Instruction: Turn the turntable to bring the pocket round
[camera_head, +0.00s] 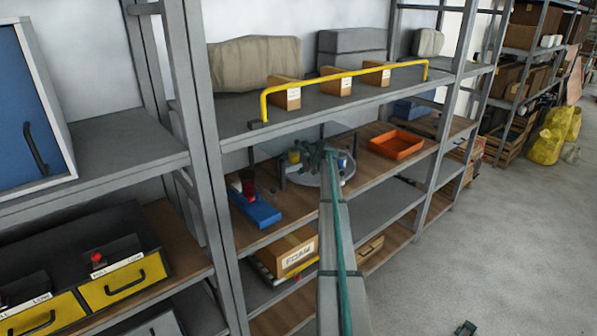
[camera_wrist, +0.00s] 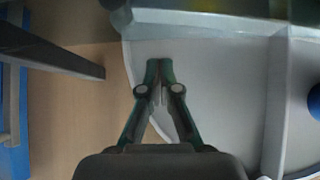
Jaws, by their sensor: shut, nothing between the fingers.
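The round light-grey turntable (camera_head: 302,178) stands on the wooden middle shelf of the rack, partly hidden by my arm. In the wrist view its pale surface (camera_wrist: 230,95) has a raised rim and a straight divider (camera_wrist: 276,95) that bounds a compartment. My gripper (camera_head: 313,152) is over the turntable in the head view. In the wrist view my gripper (camera_wrist: 160,62) is shut and empty, with its fingertips over the pale surface just inside the left part of the rim. Whether they touch it I cannot tell. A blue item (camera_wrist: 314,103) lies beyond the divider, cut off by the picture edge.
A blue bin (camera_head: 257,210) stands left of the turntable, an orange tray (camera_head: 396,145) to the right. A yellow rail (camera_head: 345,76) runs along the shelf above. Bare wood (camera_wrist: 70,110) lies left of the rim, with a dark bar (camera_wrist: 60,55) over it.

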